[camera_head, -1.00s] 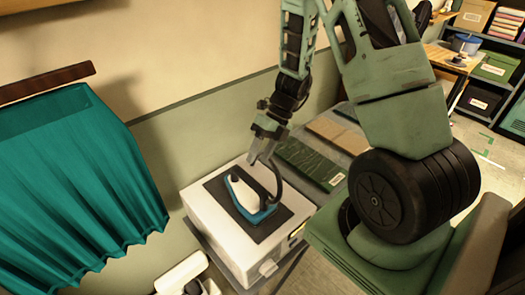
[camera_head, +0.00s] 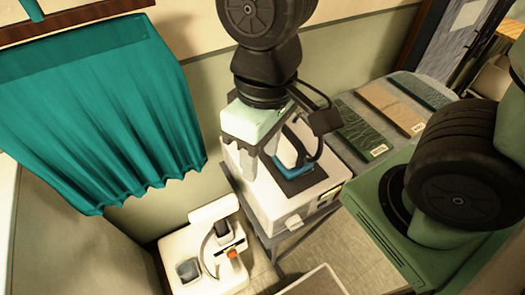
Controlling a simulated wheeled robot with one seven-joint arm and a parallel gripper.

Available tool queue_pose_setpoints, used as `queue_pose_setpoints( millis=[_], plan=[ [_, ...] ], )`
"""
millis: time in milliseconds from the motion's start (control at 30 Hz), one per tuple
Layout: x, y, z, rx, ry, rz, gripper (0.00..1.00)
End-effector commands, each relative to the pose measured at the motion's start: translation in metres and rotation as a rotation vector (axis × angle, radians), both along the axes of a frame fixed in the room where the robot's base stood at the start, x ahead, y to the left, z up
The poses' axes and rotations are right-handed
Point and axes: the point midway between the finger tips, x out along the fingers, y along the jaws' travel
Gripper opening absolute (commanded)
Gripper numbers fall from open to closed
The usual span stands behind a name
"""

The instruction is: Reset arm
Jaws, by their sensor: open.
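My gripper (camera_head: 252,160) hangs from my arm at the centre of the head view, fingers pointing down. Its fingers are apart and nothing shows between them. It is in front of a white box-shaped machine (camera_head: 278,218) with a dark top plate. A blue and white iron-shaped thing (camera_head: 291,160) is on that plate, partly hidden behind my gripper. I cannot tell whether my gripper touches the machine.
A teal curtain (camera_head: 100,110) hangs at the left. A white device (camera_head: 190,262) with a small cup stands below it. A grey table (camera_head: 350,150) with several sample panels, one of them green (camera_head: 362,133), is behind the machine. My base is at the right.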

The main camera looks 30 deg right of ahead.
Motion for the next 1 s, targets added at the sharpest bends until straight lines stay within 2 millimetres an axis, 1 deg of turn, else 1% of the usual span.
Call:
queue_pose_setpoints(
  millis=[33, 133, 500, 667, 800, 900, 1000],
  plan=[
    [-0.005, 0.002, 0.002, -0.003, -0.025, 0.084, 0.45],
    [-0.009, 0.003, 0.004, -0.01, -0.048, 0.168, 0.45],
    [-0.009, 0.003, 0.004, -0.009, -0.048, 0.175, 0.45],
    [-0.009, 0.003, -0.028, -0.011, -0.048, 0.174, 0.45],
    [-0.009, 0.003, -0.063, -0.012, -0.046, 0.174, 0.45],
    [-0.009, 0.002, -0.084, -0.012, -0.047, 0.175, 0.45],
    [-0.009, 0.002, -0.094, -0.014, -0.046, 0.176, 0.45]
  ],
)
